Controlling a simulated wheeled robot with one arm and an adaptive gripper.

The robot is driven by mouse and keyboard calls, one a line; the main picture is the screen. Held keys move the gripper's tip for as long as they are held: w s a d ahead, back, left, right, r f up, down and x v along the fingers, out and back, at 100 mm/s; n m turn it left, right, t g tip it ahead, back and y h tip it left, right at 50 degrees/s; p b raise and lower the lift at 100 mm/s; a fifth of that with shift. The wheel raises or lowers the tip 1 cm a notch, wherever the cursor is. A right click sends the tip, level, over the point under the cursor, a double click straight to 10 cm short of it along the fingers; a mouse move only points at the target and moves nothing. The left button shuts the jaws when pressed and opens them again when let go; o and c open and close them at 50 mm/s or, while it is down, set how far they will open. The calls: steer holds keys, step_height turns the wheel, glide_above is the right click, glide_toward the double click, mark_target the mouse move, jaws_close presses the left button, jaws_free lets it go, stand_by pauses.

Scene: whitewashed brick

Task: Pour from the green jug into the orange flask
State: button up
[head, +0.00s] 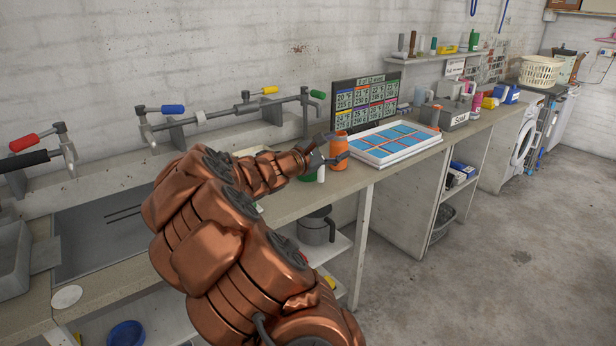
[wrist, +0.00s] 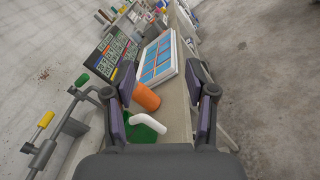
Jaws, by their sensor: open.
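The orange flask (head: 338,158) stands on the counter beside the white tray; in the wrist view the flask (wrist: 146,97) shows between my fingers, farther off than the jug. The green jug (head: 307,178) is mostly hidden behind my gripper in the head view. In the wrist view the jug (wrist: 138,132) is close below my gripper (wrist: 160,98), between the fingers, with a white bent piece that looks like its handle. My gripper (head: 328,158) is open with its fingers wide apart, and nothing is held. Whether a finger touches the jug cannot be told.
A white tray with blue panels (head: 395,143) lies right of the flask. A display board (head: 366,103) stands behind it. Taps and pipes (head: 240,108) run along the wall over a sink (head: 105,235) at left. A grey pot (head: 316,229) sits on the shelf below.

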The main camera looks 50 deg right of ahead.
steer(key=w+d+f+n+t+h+b, duration=0.1)
steer(key=w+d+f+n+t+b, duration=0.1)
steer(key=w+d+f+n+t, duration=0.4)
steer(key=n+t+y, duration=0.1)
steer(key=n+t, duration=0.1)
steer(key=n, duration=0.4)
glide_toward(320, 171)
steer(key=x, duration=0.3)
steer(key=shift+w+d+f, duration=0.1)
steer(key=shift+w+d, duration=0.05)
steer(key=shift+d, duration=0.1)
steer(key=shift+x, duration=1.05)
steer(key=shift+p+x, duration=0.65)
steer(key=shift+x, duration=0.4)
steer(key=shift+p+x, duration=0.6)
steer(key=shift+x, duration=0.7)
steer(key=shift+w+d, duration=0.1)
steer(key=shift+d, duration=0.35)
steer(key=shift+c, duration=0.4)
steer(key=shift+n, duration=0.3)
jaws_close()
